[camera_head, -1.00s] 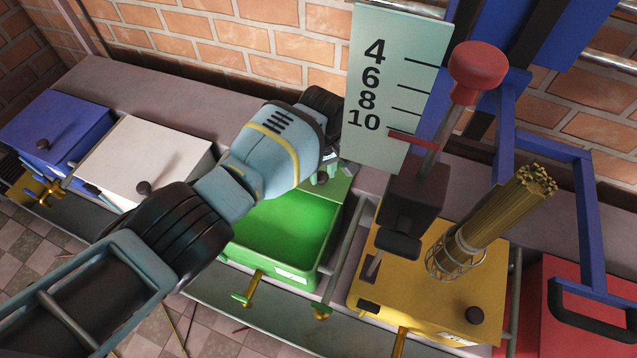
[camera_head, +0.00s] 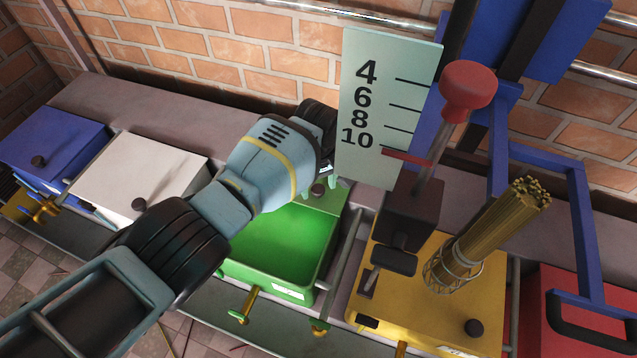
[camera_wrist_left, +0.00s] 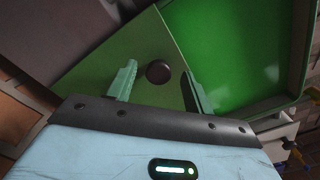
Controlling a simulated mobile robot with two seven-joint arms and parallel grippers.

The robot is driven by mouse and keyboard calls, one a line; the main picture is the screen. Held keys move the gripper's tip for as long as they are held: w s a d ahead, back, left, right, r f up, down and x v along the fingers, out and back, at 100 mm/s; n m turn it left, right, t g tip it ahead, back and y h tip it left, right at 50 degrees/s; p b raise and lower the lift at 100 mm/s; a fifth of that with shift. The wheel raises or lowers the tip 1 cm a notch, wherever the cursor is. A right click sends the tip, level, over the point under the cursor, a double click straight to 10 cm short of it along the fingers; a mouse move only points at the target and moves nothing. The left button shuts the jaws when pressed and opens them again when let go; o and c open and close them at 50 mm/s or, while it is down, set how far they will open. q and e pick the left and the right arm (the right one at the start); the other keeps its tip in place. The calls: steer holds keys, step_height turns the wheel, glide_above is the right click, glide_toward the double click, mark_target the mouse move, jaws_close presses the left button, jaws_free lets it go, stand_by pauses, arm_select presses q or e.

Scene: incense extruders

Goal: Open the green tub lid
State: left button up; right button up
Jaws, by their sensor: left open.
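The green tub (camera_head: 285,245) stands in the row of tubs with its bright green inside exposed. Its green lid (camera_head: 328,204) lies behind the opening, at the tub's back, partly hidden by my left gripper. A dark round knob (camera_head: 318,190) sits on the lid. My left gripper (camera_head: 332,177) is over the lid at the back. In the left wrist view its two pale green fingers are spread apart, one on either side of the knob (camera_wrist_left: 158,71) in the picture, with clear gaps to it. The lid (camera_wrist_left: 110,75) and open tub (camera_wrist_left: 245,50) also show there. My right gripper is out of view.
A white tub (camera_head: 140,170) and a blue tub (camera_head: 60,130) stand to the left, both lidded. On the right are a yellow tub (camera_head: 470,300) with bundled sticks (camera_head: 490,235), a scale board (camera_head: 385,100), a red-knobbed lever (camera_head: 467,88) and a red tub (camera_head: 580,310). A brick wall is behind.

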arm_select(q)
step_height(320, 180, up, 7)
steer(key=p, duration=0.3)
steer(key=shift+f, duration=0.2)
steer(key=shift+r+p, duration=0.4)
steer(key=shift+r, duration=0.05)
